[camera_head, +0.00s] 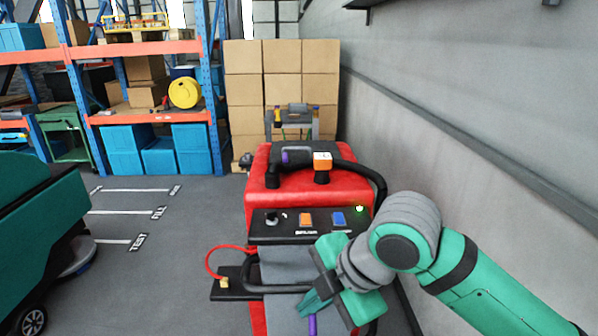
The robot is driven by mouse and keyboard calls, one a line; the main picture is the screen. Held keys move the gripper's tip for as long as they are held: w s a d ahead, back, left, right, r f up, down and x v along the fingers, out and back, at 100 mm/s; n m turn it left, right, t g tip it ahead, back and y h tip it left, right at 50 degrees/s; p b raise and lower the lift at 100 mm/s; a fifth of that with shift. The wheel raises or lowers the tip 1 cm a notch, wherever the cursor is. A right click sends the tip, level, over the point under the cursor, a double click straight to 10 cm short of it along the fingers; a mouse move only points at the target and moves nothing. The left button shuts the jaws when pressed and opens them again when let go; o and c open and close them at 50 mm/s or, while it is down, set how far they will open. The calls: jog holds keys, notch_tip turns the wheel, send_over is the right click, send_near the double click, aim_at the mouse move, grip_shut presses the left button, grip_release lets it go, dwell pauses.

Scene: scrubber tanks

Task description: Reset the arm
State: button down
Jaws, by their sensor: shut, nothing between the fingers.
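My arm comes in from the lower right, green and grey. My gripper (311,302) points down and to the left in front of the red scrubber machine (258,182). Its green fingers are shut with nothing seen between them. The machine's black control panel (262,229) lies just above and behind my gripper. It carries a black knob, an orange switch (305,219), a blue switch (338,218) and a small green light (360,209). My gripper and wrist hide part of the machine's lower front.
A grey wall (480,120) runs close along the right. Stacked cardboard boxes (283,70) stand behind the machine. A shelf rack (140,47) and a green machine (40,230) are at left. A black hose (355,170) lies on top. Marked floor between is clear.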

jog(key=w+a+r+m+t+y, duration=0.5)
jog(key=w+a+m+t+y, duration=0.45)
jog(key=a, duration=0.35)
jog(key=s+d+f+m+t+h, duration=0.2)
jog(key=s+f+m+h, duration=0.15)
jog(key=f+m, duration=0.35)
jog(key=s+d+f+m+t+h, duration=0.25)
jog(key=f+m+h, duration=0.25)
jog(key=f, duration=0.5)
jog(key=s+d+f+m+t+h, duration=0.2)
jog(key=s+f+m+h, duration=0.2)
jog(key=f+m, duration=0.3)
jog(key=s+d+f+n+g, duration=0.1)
jog(key=s+f, duration=0.2)
jog(key=s, duration=0.6)
jog(key=s+d+f+n+g+h, duration=0.1)
jog(key=s+f, duration=0.3)
jog(key=s, duration=0.5)
jog(key=s+d+f+n+g, duration=0.1)
jog(key=s+f, duration=0.3)
jog(key=s, duration=0.5)
jog(key=shift+s+d+n+g+h, duration=0.25)
jog(key=shift+d+n+g+h, duration=0.15)
jog(key=shift+d+n, duration=0.3)
